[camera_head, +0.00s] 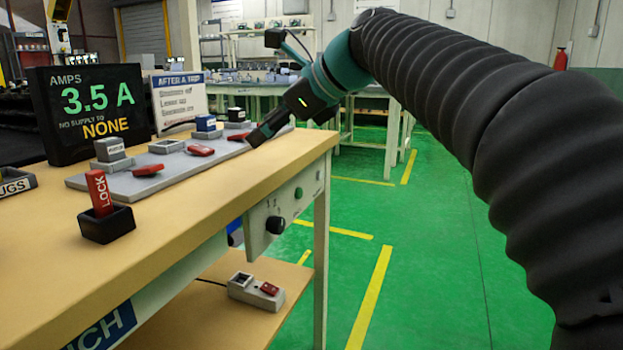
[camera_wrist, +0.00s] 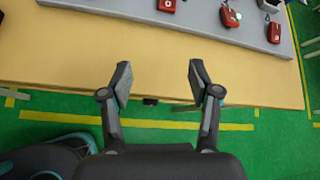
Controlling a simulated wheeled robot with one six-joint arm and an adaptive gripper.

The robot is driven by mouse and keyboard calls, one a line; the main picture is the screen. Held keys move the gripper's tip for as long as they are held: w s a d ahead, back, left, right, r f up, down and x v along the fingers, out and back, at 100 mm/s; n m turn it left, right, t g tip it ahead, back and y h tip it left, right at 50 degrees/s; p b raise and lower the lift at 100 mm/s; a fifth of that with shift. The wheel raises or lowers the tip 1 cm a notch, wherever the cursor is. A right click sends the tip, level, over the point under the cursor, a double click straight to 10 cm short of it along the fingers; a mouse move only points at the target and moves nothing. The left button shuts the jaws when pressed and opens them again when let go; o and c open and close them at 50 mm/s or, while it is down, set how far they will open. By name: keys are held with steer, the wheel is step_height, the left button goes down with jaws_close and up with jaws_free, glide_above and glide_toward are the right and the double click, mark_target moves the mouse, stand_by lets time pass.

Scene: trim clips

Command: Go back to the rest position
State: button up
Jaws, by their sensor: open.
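My gripper (camera_wrist: 160,85) is open and empty in the wrist view, with its two fingers apart over the front edge of the wooden bench top (camera_wrist: 70,60). In the head view my gripper (camera_head: 262,134) is above the right end of the bench (camera_head: 230,190), near the right end of a grey board (camera_head: 150,182). My arm reaches in from the right in a dark ribbed sleeve. No object shows between the fingers.
A red LOCK tag (camera_head: 99,192) stands in a black holder. The grey board bears red pieces and blocks. A display (camera_head: 92,112) reads 3.5 A. A grey box (camera_head: 256,290) sits on the lower shelf. Green floor (camera_head: 440,270) is clear on the right.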

steer(key=s+d+f+n+h+p, duration=0.1)
steer(key=s+d+f+n+h, duration=0.3)
steer(key=s+d+f+n, duration=0.6)
steer(key=s+d+f+n+h+p, duration=0.2)
steer(key=s+d+f+n+h, duration=0.3)
steer(key=f, duration=1.4)
steer(key=s+d+n, duration=0.4)
steer(key=s+d, duration=0.4)
steer(key=s, duration=0.1)
steer(key=shift+n+h, duration=0.3)
steer(key=shift+n, duration=0.1)
